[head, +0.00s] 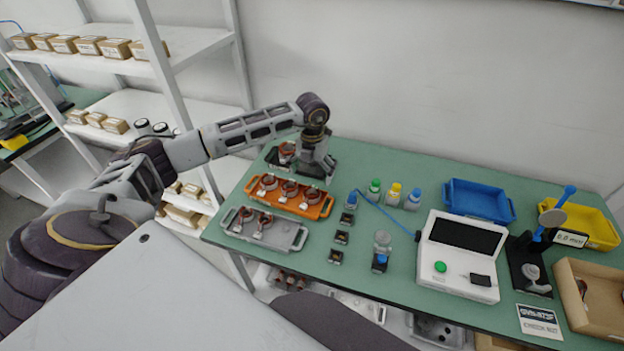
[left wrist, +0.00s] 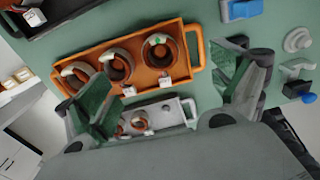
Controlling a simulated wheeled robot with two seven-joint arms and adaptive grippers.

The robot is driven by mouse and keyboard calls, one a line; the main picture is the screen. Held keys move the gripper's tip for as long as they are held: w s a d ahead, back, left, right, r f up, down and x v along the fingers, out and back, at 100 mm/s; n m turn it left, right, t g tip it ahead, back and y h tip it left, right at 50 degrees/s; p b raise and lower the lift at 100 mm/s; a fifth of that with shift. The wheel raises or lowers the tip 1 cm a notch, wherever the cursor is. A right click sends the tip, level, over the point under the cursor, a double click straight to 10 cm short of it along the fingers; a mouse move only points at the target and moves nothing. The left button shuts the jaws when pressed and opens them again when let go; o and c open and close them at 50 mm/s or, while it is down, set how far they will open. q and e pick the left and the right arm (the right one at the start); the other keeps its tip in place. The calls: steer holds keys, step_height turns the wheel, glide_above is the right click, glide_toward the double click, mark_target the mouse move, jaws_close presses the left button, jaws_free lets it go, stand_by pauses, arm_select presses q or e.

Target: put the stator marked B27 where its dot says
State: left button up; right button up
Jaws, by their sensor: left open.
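An orange tray (head: 319,210) holds three copper-wound stators; one (head: 309,195) sits at its right end. In the left wrist view a green dot shows on the stator at the right end (left wrist: 160,51), and small white tags hang by the stators, too small to read, so I cannot tell which is B27. A grey tray (head: 296,240) in front holds two stators (head: 265,222). A dark tray (head: 272,160) behind holds a stator (head: 287,149). My left gripper (head: 318,172) is open and empty, above the table behind the orange tray. My right gripper is not in view.
A white tester (head: 460,262) with a dark screen stands right of several bottles. A blue tray (head: 478,202), a yellow tray (head: 598,232) and a cardboard box (head: 597,322) with parts are farther right. Small dark blocks (head: 341,237) stand right of the trays. Shelves (head: 115,62) stand left.

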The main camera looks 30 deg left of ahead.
arm_select(q)
step_height(320, 180, up, 8)
steer(key=shift+f, duration=0.25)
stand_by(1.1)
